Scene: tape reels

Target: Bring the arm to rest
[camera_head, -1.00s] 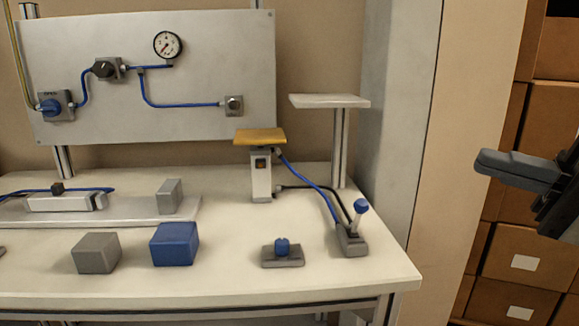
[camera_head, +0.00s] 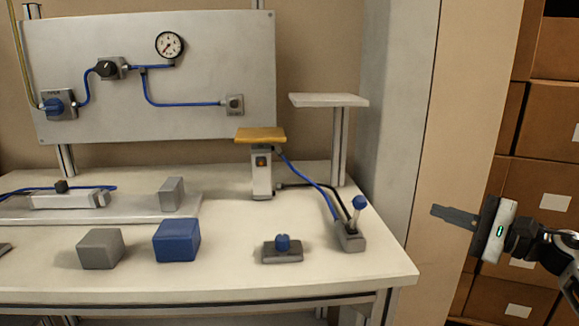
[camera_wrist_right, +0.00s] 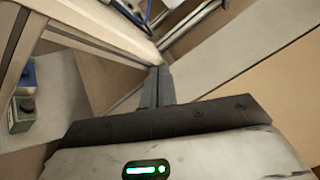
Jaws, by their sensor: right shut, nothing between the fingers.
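My right gripper (camera_head: 437,211) is at the right of the head view, off the table's right edge and in front of the beige wall panel and the stacked boxes. Its fingers point left and are shut with nothing between them. In the right wrist view its closed fingers (camera_wrist_right: 157,84) point up the picture, with the pale table edge to the left. My left gripper is not in the head view.
The white table (camera_head: 225,270) carries a grey block (camera_head: 100,249), a blue block (camera_head: 177,240), a blue knob (camera_head: 282,243), a lever (camera_head: 357,215) and an orange-topped post (camera_head: 261,165). Stacked brown boxes (camera_head: 550,115) stand at the right.

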